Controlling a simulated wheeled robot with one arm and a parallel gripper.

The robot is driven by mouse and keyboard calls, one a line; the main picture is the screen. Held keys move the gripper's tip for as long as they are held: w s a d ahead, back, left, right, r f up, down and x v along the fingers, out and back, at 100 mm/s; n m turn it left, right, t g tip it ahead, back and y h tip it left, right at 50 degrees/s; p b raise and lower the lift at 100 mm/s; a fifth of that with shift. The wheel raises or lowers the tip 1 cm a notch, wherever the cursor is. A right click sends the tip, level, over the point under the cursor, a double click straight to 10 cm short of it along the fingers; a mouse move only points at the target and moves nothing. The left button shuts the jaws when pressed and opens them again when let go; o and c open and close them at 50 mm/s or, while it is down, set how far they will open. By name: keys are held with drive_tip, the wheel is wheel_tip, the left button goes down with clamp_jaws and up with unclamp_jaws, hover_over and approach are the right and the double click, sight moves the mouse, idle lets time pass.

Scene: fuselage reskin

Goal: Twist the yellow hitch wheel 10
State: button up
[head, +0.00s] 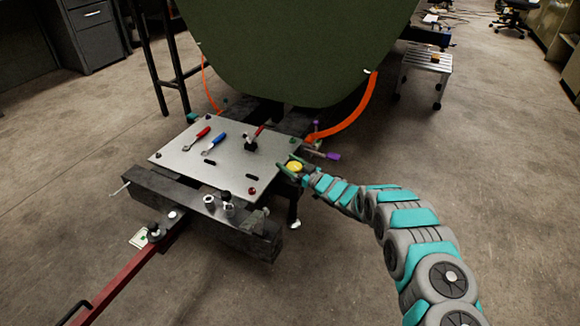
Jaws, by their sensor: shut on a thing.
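The yellow hitch wheel (295,166) is a small round yellow part at the right edge of a grey metal plate. My gripper (291,168), at the end of my grey and teal arm, is at the wheel with its green fingers on either side of it. It looks shut on the wheel. The fingers hide part of the wheel's rim, and its turn angle is too small to read.
The grey plate (190,163) carries a red-handled tool (203,131), a blue-handled tool (220,138) and several small knobs. A dark beam (160,190) and red tow bar (125,275) lie in front. A green fuselage (290,50) with orange straps (352,120) stands behind.

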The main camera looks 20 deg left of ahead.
drive_tip(key=shift+s+a+f+n+g+y+b, duration=0.15)
drive_tip(key=shift+n+g+y+b, duration=0.1)
drive_tip(key=shift+n+g+b, duration=0.45)
drive_tip(key=shift+s+d+r+n+g+y+b, duration=0.15)
drive_tip(key=shift+n+g+b, duration=0.3)
drive_tip(key=shift+g+b, duration=0.55)
drive_tip(key=shift+s+a+f+n+g+y+b, duration=0.15)
drive_tip(key=shift+n+g+y+b, duration=0.15)
drive_tip(key=shift+n+g+b, duration=0.5)
drive_tip(key=shift+s+g, duration=0.1)
drive_tip(key=shift+g, duration=0.4)
drive_tip(key=o, duration=1.4)
drive_tip(key=shift+c, duration=0.2)
drive_tip(key=d, duration=0.8)
drive_tip(key=shift+s, duration=0.15)
